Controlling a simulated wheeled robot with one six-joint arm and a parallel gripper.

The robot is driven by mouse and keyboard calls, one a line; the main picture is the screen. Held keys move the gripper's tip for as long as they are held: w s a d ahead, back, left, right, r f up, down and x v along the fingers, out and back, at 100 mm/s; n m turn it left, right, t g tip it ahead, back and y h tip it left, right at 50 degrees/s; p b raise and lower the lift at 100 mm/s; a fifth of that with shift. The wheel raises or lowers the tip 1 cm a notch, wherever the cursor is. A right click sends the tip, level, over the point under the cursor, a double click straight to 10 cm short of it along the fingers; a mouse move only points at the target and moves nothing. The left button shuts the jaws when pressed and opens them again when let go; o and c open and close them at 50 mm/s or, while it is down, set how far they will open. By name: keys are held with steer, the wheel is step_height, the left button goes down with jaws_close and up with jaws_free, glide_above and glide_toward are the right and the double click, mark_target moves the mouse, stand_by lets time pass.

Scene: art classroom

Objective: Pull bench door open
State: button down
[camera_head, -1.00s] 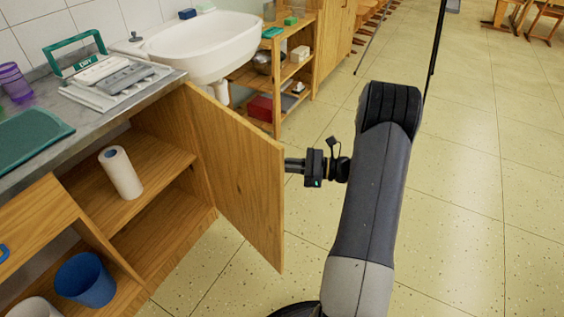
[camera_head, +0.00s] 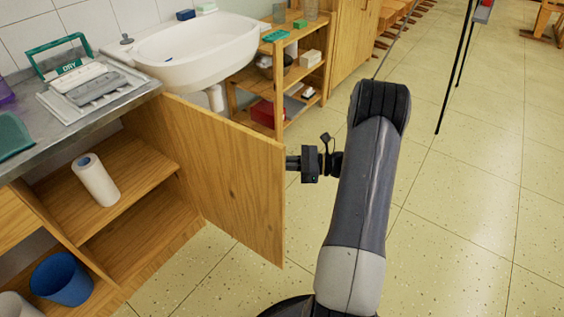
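The wooden bench door (camera_head: 232,180) stands wide open, swung out from the bench (camera_head: 150,235), with its inner face toward the camera. The cupboard behind it is exposed, with shelves inside. My gripper (camera_head: 290,162) is at the door's free edge, on the right side, at about the upper third of its height. Its fingers point left and their tips meet or pass behind the edge. Whether they hold anything is hidden, and no handle is visible.
A white sink (camera_head: 190,50) and an open wooden shelf unit (camera_head: 283,75) stand behind the door. The floor at right is mostly clear, with thin dark stand legs (camera_head: 455,65).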

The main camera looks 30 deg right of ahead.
steer(key=shift+w+a, duration=0.1)
steer(key=shift+w, duration=0.05)
steer(key=c, duration=1.6)
jaws_free()
steer(key=shift+w+a+f, duration=0.1)
steer(key=shift+a, duration=0.1)
steer(key=shift+c, duration=0.2)
steer(key=shift+o, duration=0.8)
steer(key=shift+d, duration=0.1)
steer(key=p+v, duration=0.1)
steer(key=v, duration=1)
steer(key=shift+w, duration=0.1)
